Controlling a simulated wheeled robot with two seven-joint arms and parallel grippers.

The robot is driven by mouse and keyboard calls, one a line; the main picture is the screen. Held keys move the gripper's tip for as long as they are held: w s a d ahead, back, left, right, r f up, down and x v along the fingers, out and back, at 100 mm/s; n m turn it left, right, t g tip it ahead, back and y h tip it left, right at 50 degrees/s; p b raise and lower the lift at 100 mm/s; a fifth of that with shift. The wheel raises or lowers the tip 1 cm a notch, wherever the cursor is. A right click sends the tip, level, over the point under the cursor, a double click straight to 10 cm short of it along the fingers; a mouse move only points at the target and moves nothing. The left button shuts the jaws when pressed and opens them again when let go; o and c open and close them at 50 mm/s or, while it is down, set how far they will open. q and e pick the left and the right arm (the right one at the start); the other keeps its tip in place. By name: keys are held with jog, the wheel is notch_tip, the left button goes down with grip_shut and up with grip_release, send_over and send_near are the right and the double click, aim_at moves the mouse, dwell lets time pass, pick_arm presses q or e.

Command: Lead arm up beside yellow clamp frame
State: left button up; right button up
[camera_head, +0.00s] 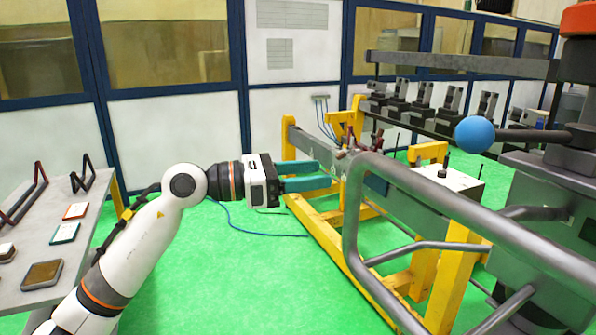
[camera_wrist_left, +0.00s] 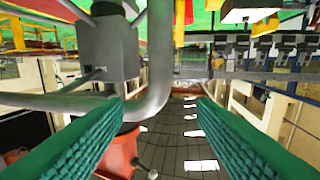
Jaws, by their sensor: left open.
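The yellow clamp frame (camera_head: 318,228) stands on the green floor right of centre in the head view, with yellow posts and a grey beam. My left gripper (camera_head: 325,175) reaches in from the left at the frame's near left side, roughly level with its upper part. Its two teal fingers are apart with nothing between them. In the left wrist view, the open fingers (camera_wrist_left: 161,102) spread to either side of a gap. I cannot tell whether a finger touches the frame. My right gripper is not in view.
A bent grey tube rail (camera_head: 352,205) stands just right of the fingers and also shows in the left wrist view (camera_wrist_left: 160,75). A grey machine with a blue ball knob (camera_head: 475,134) is at right. A grey table (camera_head: 95,205) stands at left. Green floor between is clear except a blue cable.

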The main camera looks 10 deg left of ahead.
aim_at(360, 168)
pick_arm(q)
jog(key=p+x, duration=0.3)
jog(key=x, duration=0.6)
jog(key=shift+r, duration=0.1)
jog(key=shift+w+d, duration=0.3)
jog(key=shift+d, duration=0.35)
jog(key=shift+c, duration=0.3)
grip_shut()
jog(key=c, duration=0.8)
grip_release()
grip_shut()
